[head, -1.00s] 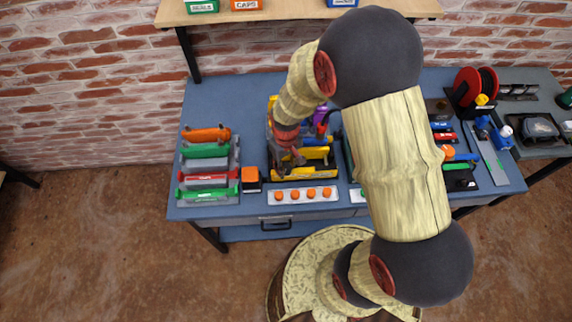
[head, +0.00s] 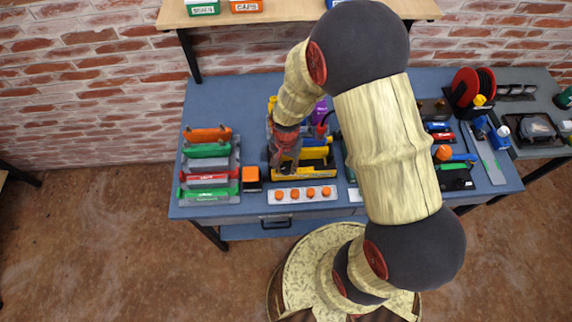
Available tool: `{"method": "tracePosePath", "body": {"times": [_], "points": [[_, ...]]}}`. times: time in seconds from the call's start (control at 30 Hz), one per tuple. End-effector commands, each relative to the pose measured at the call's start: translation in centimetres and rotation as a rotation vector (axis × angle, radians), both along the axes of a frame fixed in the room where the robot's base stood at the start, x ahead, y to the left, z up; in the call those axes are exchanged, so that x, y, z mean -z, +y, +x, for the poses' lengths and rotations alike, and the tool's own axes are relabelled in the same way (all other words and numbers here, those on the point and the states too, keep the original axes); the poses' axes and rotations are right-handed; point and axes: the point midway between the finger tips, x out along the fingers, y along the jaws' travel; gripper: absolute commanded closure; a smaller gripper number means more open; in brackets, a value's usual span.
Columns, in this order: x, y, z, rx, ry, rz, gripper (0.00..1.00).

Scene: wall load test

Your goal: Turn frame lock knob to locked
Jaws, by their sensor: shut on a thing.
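The yellow frame (head: 318,174) stands near the middle of the blue bench. My gripper (head: 280,168) points down at the left end of this frame. Its jaws are shut on a small part there, which looks to be the frame lock knob. The fingers hide that part, so I cannot see its shape or which way it points. My wrist and forearm cover some of the frame's back and right side.
A grey rack of coloured bars (head: 209,178) and an orange-topped block (head: 251,174) stand left of the frame. A plate of orange knobs (head: 303,194) lies in front. A red reel (head: 470,86) and tools fill the right. The bench's back left is clear.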

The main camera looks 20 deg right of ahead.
Motion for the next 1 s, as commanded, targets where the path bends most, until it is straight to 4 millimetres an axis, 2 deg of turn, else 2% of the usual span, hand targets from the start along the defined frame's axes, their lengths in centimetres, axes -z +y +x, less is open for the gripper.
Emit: {"method": "tracePosePath", "body": {"times": [0.2,0.5,1.0], "points": [[-0.07,0.02,0.06,0.169,-0.001,0.000,0.95],[-0.07,0.01,0.09,0.318,-0.002,0.001,0.95],[-0.05,0.02,0.11,0.370,-0.002,0.001,0.95]]}}
